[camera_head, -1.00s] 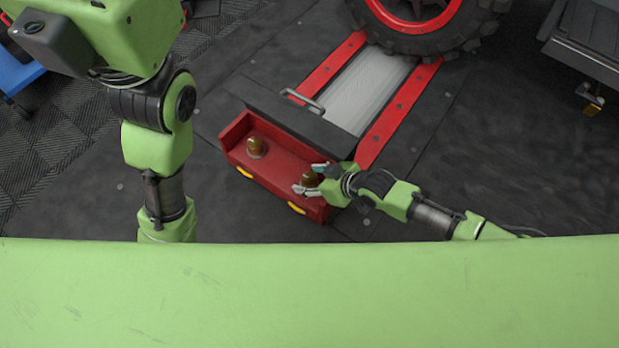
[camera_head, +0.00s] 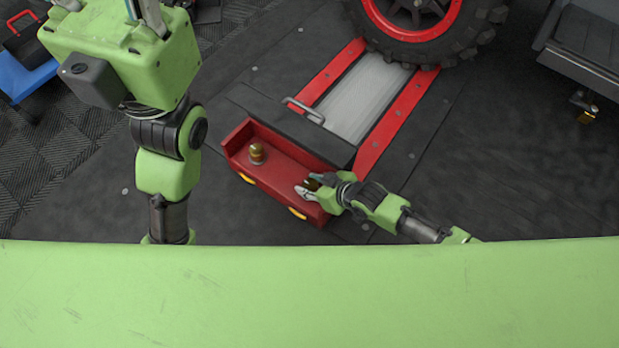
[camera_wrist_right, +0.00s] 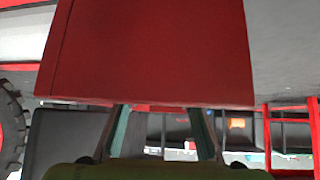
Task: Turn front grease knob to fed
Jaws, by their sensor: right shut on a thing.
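A red box-like unit (camera_head: 250,179) lies on the floor in front of the roller plate and carries two brass knobs. The left knob (camera_head: 256,153) stands upright and free. The right knob (camera_head: 312,184) is mostly hidden between the fingers of my right gripper (camera_head: 307,187), which is shut on it. The right wrist view shows the two fingers (camera_wrist_right: 163,130) below a large red surface (camera_wrist_right: 150,55); the knob cannot be made out there. No fed marking is readable. My left gripper (camera_head: 110,8) is raised at the top left, well away from the unit, its fingertips cut off.
A grey roller plate (camera_head: 365,92) between red rails lies behind the unit, with a metal handle (camera_head: 303,110) near it. A big tyre (camera_head: 424,55) stands at its far end. A grey wheeled cart (camera_head: 583,52) is at the upper right. The floor around the unit is mostly clear.

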